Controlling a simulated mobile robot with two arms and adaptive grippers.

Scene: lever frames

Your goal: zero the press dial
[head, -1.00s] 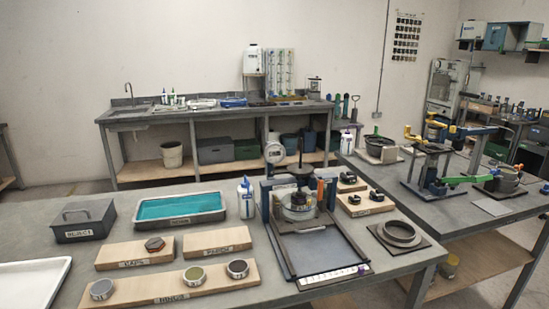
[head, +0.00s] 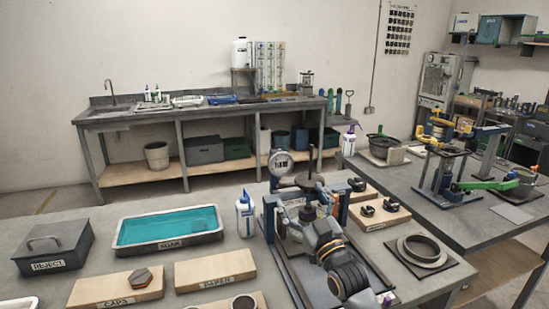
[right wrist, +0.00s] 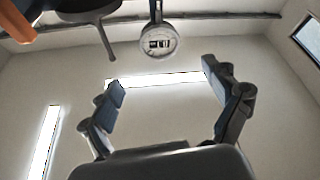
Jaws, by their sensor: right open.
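The press (head: 268,222) stands on the near bench, with a round dial (head: 281,164) on a post at its back left. In the right wrist view the dial (right wrist: 157,43) is a pale round face with a small dark readout, too small to read surely. My right gripper (head: 308,222) is in front of the press, below and to the right of the dial, and hides part of the press bed. In the right wrist view its two fingers (right wrist: 162,82) are spread with nothing between them, and the dial shows beyond them, apart. My left gripper is out of view.
A white-and-blue bottle (head: 245,214) stands left of the press, beside the teal SOAK tray (head: 167,245). Small dark parts lie on wooden boards (head: 378,222) to the right, near a ring on a dark plate (head: 450,263). A REJECT box (head: 52,250) stands far left.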

